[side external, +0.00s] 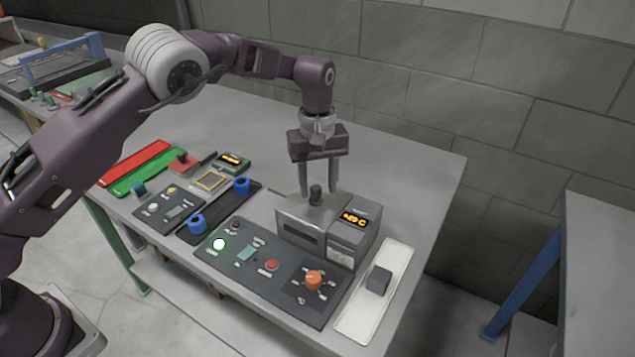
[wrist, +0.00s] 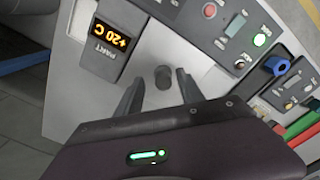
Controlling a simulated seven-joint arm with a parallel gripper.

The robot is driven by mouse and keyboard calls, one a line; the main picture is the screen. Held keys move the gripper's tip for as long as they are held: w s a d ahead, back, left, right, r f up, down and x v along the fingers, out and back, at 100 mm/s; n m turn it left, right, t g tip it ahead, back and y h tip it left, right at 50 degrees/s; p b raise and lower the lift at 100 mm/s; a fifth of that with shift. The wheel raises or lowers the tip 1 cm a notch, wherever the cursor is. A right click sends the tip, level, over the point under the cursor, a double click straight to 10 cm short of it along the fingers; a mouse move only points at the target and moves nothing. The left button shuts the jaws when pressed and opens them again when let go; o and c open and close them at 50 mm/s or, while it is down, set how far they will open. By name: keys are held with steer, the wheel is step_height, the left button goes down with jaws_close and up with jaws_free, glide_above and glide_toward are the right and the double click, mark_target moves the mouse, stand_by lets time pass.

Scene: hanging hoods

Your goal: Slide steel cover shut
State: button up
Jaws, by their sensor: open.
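The steel cover (side external: 300,206) is a flat grey metal plate on top of a small box-shaped unit with an orange display (side external: 354,217). A dark knob (side external: 316,191) stands up from it and also shows in the wrist view (wrist: 163,76). My gripper (side external: 318,195) is open and points straight down over the unit. Its two fingers are on either side of the knob, with gaps visible in the wrist view (wrist: 160,82). I cannot tell how far the cover is slid.
A dark control panel (side external: 250,275) with buttons and an orange dial (side external: 314,280) lies in front. A white tray (side external: 348,328) with a grey block (side external: 379,280) is at the right. Blue-knobbed rail (side external: 222,213) and other panels lie left. The table behind the unit is clear.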

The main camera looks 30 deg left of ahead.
step_height(320, 180, up, 7)
steer(key=shift+r, duration=0.1)
stand_by(0.5)
steer(key=s+a+r+m+t, duration=0.1)
steer(key=s+a+r, duration=0.2)
steer(key=s+r, duration=0.3)
steer(key=s+a+r+m+t+h, duration=0.1)
steer(key=s+a+r, duration=0.1)
steer(key=s+r, duration=0.35)
steer(key=s+a+r+m+t, duration=0.1)
steer(key=s+a+r+m, duration=0.15)
steer(key=s+r, duration=0.3)
steer(key=s+a+f+m+t, duration=0.1)
steer(key=s+f+m, duration=0.1)
steer(key=s, duration=0.8)
steer(key=s+a+f+m+t+y, duration=0.1)
steer(key=s+f+m, duration=0.1)
steer(key=s, duration=0.8)
steer(key=shift+s+a, duration=0.2)
steer(key=shift+a, duration=0.05)
steer(key=shift+m, duration=0.25)
